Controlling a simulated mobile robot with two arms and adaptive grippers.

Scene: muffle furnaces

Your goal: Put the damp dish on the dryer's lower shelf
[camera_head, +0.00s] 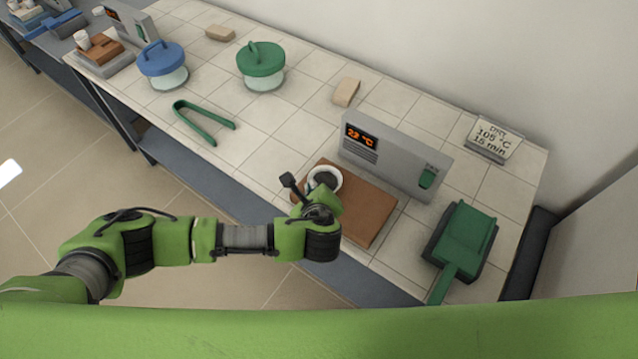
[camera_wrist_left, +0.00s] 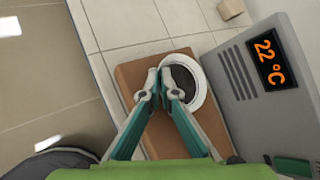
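A round white dish (camera_head: 336,187) with dark contents is at the upper left part of a brown board (camera_head: 373,210); I cannot tell whether it rests there or is slightly raised. It also shows in the left wrist view (camera_wrist_left: 203,86). My left gripper (camera_wrist_left: 160,82) has its fingers close together at the dish's left rim, one on either side of it, and looks shut on it. In the head view the wrist hides the fingers. A grey unit (camera_head: 392,158) reading 22 °C stands directly behind the board. My right gripper is not in view. I cannot make out the dryer's lower shelf.
Green tongs (camera_head: 204,122), a blue-lidded jar (camera_head: 163,66) and a green-lidded jar (camera_head: 261,66) stand left on the tiled bench. A green scoop-like tool (camera_head: 463,243) lies right, near a sign (camera_head: 493,138) reading 105 °C, 15 min. A small tan block (camera_head: 346,92) lies behind.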

